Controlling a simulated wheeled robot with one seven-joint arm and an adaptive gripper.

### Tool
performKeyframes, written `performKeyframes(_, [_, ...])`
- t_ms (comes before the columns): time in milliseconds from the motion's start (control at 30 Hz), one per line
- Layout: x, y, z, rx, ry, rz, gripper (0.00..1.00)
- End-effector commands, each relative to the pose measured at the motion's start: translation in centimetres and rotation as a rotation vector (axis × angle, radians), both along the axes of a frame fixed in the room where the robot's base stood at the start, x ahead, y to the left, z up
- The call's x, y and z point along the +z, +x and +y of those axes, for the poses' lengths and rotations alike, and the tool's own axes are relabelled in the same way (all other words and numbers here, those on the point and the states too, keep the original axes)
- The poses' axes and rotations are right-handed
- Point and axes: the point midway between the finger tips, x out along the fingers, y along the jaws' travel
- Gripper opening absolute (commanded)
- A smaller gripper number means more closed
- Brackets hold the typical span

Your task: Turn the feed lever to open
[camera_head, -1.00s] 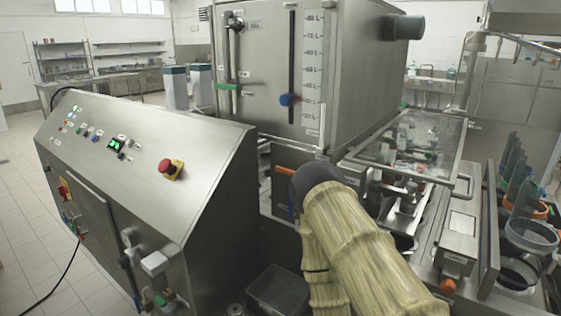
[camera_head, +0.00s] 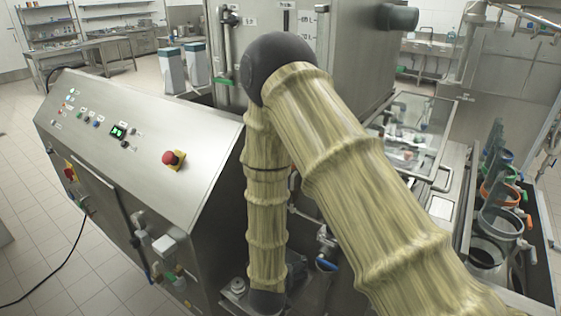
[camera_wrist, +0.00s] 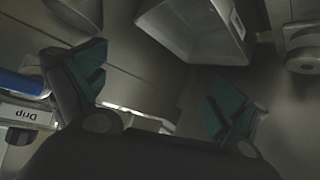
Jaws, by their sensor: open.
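My gripper (camera_wrist: 158,88) shows in the wrist view with its two dark teal fingers wide apart and nothing between them. A blue handle or tube (camera_wrist: 22,84) lies at the left edge, left of the left finger and apart from it. A label reading "Drip" (camera_wrist: 26,114), upside down, sits just below it. No lever marked as feed can be made out in either view. A small valve with a blue part (camera_head: 326,262) shows beside the forearm.
The sloped control cabinet (camera_head: 150,125) with a red stop button (camera_head: 172,159) stands left of my arm. The steel tank (camera_head: 350,60) is behind it. An open grey tub (camera_wrist: 196,30) and a round foot (camera_wrist: 303,48) show in the wrist view.

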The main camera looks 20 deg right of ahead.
Motion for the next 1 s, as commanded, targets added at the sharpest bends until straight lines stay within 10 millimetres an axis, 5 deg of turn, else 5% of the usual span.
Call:
performKeyframes(100, [7.6,4.3,1.3,-0.086,-0.068,-0.179,0.97])
performKeyframes(200, [13.9,6.4,2.3,-0.176,-0.127,-0.313,0.97])
performKeyframes(400, [23.5,7.3,4.3,-0.338,-0.21,-0.492,0.97])
performKeyframes(600, [27.6,6.8,5.3,-0.423,-0.247,-0.56,0.97])
performKeyframes(1000, [28.3,9.2,2.1,-0.436,-0.252,-0.564,0.97])
